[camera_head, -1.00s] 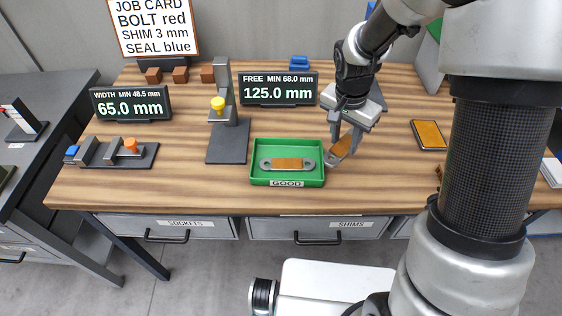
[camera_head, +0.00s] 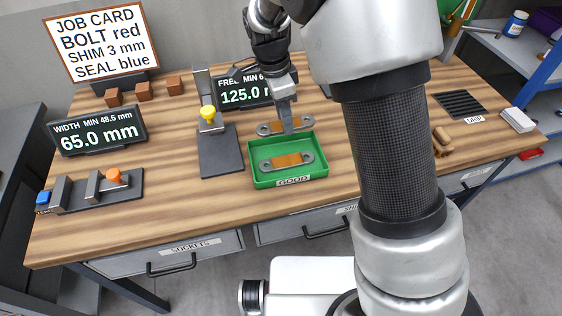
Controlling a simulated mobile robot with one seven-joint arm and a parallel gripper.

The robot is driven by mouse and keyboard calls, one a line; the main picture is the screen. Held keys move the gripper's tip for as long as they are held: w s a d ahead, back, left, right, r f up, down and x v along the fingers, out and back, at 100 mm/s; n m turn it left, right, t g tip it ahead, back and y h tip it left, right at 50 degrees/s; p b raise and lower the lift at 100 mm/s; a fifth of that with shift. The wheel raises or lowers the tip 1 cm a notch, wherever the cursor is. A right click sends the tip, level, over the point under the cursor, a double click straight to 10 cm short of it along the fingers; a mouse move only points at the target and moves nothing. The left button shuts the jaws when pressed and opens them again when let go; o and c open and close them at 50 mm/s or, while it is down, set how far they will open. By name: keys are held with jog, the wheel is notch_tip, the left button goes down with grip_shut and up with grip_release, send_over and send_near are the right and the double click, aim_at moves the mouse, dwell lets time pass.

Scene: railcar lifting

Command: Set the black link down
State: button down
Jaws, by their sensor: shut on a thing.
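My gripper (camera_head: 286,122) points down at the back edge of the green tray (camera_head: 257,183) marked GOOD. The held link lies level, along the tray's back wall. Whether it touches the wall or hangs above it, I cannot tell. The fingers hide part of the held link's middle.
A grey stand with a yellow knob (camera_head: 208,113) rises left of the tray. Further left is a fixture with an orange knob (camera_head: 113,175). Displays read 65.0 mm (camera_head: 97,132) and 125.0 mm (camera_head: 243,95). A dark slotted pad (camera_head: 460,104) lies at right. My arm hides some bench.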

jog(key=shift+a, duration=0.25)
jog(key=shift+f, duration=0.35)
send_over(284, 152)
jog(key=f, duration=0.5)
jog(key=shift+a, duration=0.25)
notch_tip(284, 152, down, 4)
jog(key=shift+r, duration=0.2)
jog(key=shift+s+f, duration=0.15)
jog(key=shift+f, duration=0.2)
